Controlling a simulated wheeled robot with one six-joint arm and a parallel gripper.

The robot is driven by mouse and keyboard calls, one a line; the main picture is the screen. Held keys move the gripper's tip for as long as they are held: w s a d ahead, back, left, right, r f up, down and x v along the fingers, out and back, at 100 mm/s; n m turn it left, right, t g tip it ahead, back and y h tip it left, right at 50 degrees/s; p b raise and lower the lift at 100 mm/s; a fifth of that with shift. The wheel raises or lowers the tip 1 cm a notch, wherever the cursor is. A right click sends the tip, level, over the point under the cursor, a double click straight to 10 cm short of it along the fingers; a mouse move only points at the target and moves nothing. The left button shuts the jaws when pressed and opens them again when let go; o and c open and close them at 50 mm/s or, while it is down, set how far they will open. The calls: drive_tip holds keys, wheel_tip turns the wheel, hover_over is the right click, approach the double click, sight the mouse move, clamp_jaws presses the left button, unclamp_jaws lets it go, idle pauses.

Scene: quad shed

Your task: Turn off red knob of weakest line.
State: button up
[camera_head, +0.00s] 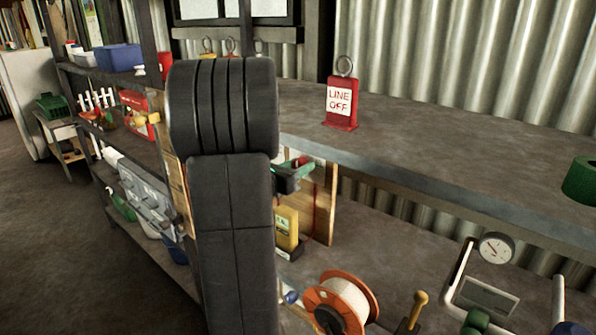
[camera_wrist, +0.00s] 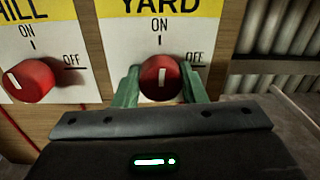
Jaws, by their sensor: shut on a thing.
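In the wrist view, the red knob (camera_wrist: 160,90) under the yellow YARD label (camera_wrist: 160,6) sits between the green fingers of my gripper (camera_wrist: 160,73), which is shut on it. Its white mark points up towards ON; OFF is printed to its right. In the head view, my gripper (camera_head: 290,174) reaches the board under the bench top, and my arm hides most of the board. No line strength reading is legible.
A red LINE OFF tag (camera_head: 342,104) stands on the bench top (camera_head: 420,140). Below it are an orange reel (camera_head: 318,302), a yellow box (camera_head: 286,229) and a round gauge (camera_head: 496,248). A green roll (camera_head: 581,181) is at the right. Floor (camera_head: 45,240) is clear at left.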

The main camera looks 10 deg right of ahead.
drive_tip(key=m+b, duration=0.2)
drive_tip(key=b, duration=0.1)
drive_tip(key=f+m+b, duration=0.1)
drive_tip(key=b, duration=0.3)
drive_tip(key=shift+m, duration=0.4)
drive_tip(key=m+b, duration=0.4)
drive_tip(key=b, duration=0.4)
drive_tip(key=shift+m, duration=0.3)
drive_tip(key=m+b, duration=0.5)
drive_tip(key=b, duration=0.3)
drive_tip(key=shift+r, duration=0.15)
drive_tip(key=m+b, duration=0.3)
drive_tip(key=b, duration=0.1)
drive_tip(key=shift+r+y, duration=0.25)
drive_tip(key=shift+y, duration=0.15)
drive_tip(key=shift+m, duration=0.3)
drive_tip(key=o, duration=1)
drive_tip(key=shift+r, duration=0.1)
drive_tip(key=p+v, duration=0.2)
drive_tip(key=v, duration=1.2)
drive_tip(key=shift+d, duration=0.1)
